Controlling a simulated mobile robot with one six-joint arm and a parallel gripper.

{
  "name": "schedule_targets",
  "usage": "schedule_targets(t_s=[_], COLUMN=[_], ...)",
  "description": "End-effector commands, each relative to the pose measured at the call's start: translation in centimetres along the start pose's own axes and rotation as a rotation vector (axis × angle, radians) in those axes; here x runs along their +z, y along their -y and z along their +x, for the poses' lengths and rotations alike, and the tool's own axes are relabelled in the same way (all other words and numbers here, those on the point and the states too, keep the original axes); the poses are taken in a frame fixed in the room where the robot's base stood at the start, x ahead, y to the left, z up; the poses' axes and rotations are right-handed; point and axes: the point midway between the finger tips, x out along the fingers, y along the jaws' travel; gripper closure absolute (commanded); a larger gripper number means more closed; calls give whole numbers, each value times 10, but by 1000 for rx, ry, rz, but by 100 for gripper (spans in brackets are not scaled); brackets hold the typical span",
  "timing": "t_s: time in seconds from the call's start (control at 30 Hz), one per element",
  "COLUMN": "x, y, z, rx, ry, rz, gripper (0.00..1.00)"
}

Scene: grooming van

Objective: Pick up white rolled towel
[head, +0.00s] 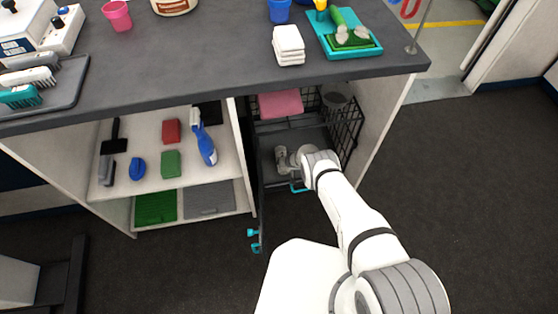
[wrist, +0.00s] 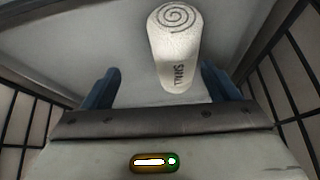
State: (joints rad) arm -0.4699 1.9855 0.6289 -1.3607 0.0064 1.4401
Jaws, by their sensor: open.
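The white rolled towel (wrist: 174,50) shows in the wrist view, with a spiral at its far end and dark lettering on its side. It lies on a pale surface with dark wire walls on both sides. My gripper (wrist: 158,78) is open, with one blue finger to the left of the towel and the other to the right. The towel's near end reaches into the space between the fingers. A gap shows on the left; the right finger is closer. In the head view my arm reaches into the right cabinet bay, and I cannot clearly make out the towel there.
The dark countertop (head: 200,62) overhangs the bay. A wire basket (head: 346,128) lines the bay's right side, and a pink folded cloth (head: 281,104) is at the back. Brushes and a blue spray bottle (head: 203,142) occupy the left shelf. Floor (head: 470,190) at right is clear.

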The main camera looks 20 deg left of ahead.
Motion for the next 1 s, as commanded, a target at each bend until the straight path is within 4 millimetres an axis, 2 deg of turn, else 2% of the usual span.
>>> schedule_targets(t_s=[0.03, 0.17, 0.53, 0.77, 1.0], x=[-2, -8, -8, -11, -10], y=[8, 17, 14, 13, 12], z=[0, 3, 26, 30, 46], rx=[4, 1, 1, 2, 2], ry=[-17, -40, -43, -43, -44], rz=[-29, -62, -61, -59, -59], gripper=[19, 19, 19, 19, 19])
